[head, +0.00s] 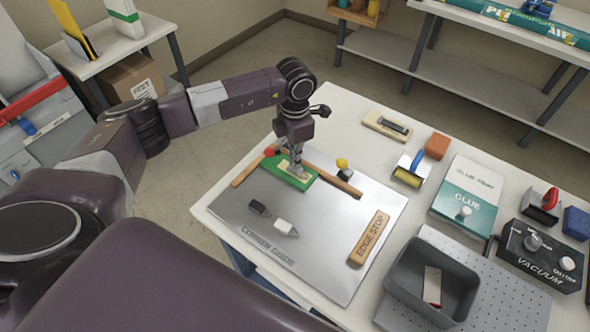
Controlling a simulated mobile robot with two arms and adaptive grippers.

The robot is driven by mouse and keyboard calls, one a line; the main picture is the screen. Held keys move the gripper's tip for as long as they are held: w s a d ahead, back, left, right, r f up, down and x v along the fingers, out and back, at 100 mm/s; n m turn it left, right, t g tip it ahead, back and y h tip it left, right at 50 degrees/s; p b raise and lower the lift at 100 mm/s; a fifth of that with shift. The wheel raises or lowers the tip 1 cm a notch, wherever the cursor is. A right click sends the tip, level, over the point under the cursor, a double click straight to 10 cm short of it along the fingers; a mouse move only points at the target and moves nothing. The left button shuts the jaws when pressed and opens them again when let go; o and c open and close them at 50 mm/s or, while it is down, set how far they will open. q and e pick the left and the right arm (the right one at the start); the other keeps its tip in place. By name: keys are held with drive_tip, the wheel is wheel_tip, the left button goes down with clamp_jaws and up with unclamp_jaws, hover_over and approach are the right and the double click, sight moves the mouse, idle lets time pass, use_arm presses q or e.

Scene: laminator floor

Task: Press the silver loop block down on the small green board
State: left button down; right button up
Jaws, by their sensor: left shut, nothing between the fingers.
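The small green board (273,166) lies on the grey metal plate (225,205), near its far left corner between wooden strips. A small pale block, which looks like the silver loop block, shows on the board directly under my left gripper (298,172). The fingers hide much of it, so I cannot tell its loop or whether it lies flat. My left gripper points down with its fingers shut and empty, at or just above the block; contact is unclear. My right gripper is not in view.
A wooden edge stop (369,237), a dark block (259,208) and a white block (286,228) lie on the plate. To the right are a yellow roller (407,177), glue box (468,192), grey bin (404,287) and vacuum box (540,254).

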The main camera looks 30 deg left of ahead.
use_arm(q)
drive_tip(key=shift+f, duration=0.4)
drive_tip(key=shift+s+f+b, duration=0.15)
drive_tip(key=shift+b, duration=0.3)
idle(1.1)
drive_tip(key=shift+r+p, duration=0.5)
drive_tip(key=shift+r, duration=0.35)
drive_tip(key=shift+r+p, duration=1.45)
drive_tip(key=shift+r, duration=1.35)
